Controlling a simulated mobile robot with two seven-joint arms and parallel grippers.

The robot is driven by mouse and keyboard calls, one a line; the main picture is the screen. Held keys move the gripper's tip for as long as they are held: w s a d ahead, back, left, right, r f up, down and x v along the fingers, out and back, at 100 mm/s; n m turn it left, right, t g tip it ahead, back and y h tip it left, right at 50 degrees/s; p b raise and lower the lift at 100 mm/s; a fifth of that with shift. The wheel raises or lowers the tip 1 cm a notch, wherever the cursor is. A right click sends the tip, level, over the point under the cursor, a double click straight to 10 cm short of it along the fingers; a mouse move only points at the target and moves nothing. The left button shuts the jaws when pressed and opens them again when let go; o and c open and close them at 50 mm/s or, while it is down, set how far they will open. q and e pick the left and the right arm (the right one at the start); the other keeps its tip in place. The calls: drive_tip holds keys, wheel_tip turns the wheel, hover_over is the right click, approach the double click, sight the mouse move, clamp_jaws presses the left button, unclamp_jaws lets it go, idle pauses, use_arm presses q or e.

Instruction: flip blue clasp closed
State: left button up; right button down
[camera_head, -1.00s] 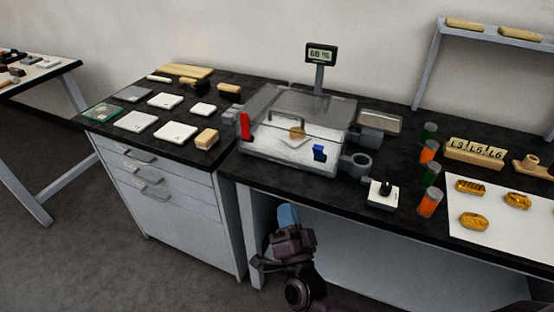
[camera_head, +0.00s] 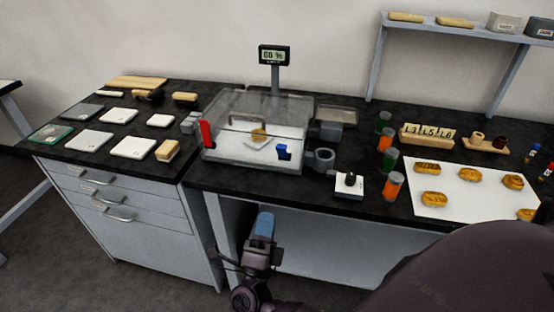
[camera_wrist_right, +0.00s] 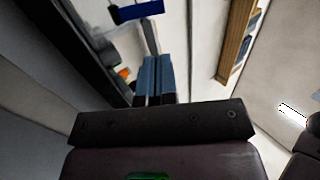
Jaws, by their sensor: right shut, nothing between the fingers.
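The blue clasp (camera_head: 283,152) is on the front right of a clear-lidded box (camera_head: 240,165). It also shows at the top of the right wrist view (camera_wrist_right: 136,12). I cannot tell its exact angle. A red clasp (camera_head: 207,134) stands upright at the box's front left. A gold fragment (camera_head: 259,134) shows through the lid. My right gripper (camera_head: 265,218) is below and in front of the table edge, apart from the clasp. Its blue fingers (camera_wrist_right: 155,78) are together and empty. My left gripper is not in view.
A display on a post (camera_head: 275,55) stands behind the box. A grey ring holder (camera_head: 319,160) and a white switch block (camera_head: 349,186) are to its right. Orange and green jars (camera_head: 388,161) stand farther right. White plates (camera_head: 118,115) lie on the left cabinet.

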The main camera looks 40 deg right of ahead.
sight(280, 150)
drive_tip(key=p+x, duration=0.2)
drive_tip(key=x, duration=1)
drive_tip(key=shift+w+r, duration=0.15)
drive_tip(key=shift+r, duration=0.05)
drive_tip(key=shift+w+d+r, duration=0.3)
drive_tip(key=shift+w+d, duration=0.05)
drive_tip(key=shift+d, duration=0.1)
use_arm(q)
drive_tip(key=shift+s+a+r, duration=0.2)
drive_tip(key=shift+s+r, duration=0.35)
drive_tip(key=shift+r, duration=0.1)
use_arm(e)
drive_tip(key=shift+w+d, duration=0.1)
drive_tip(key=shift+d, duration=0.05)
use_arm(q)
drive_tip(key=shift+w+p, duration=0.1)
drive_tip(key=shift+p, duration=0.2)
use_arm(e)
drive_tip(key=shift+r, duration=0.1)
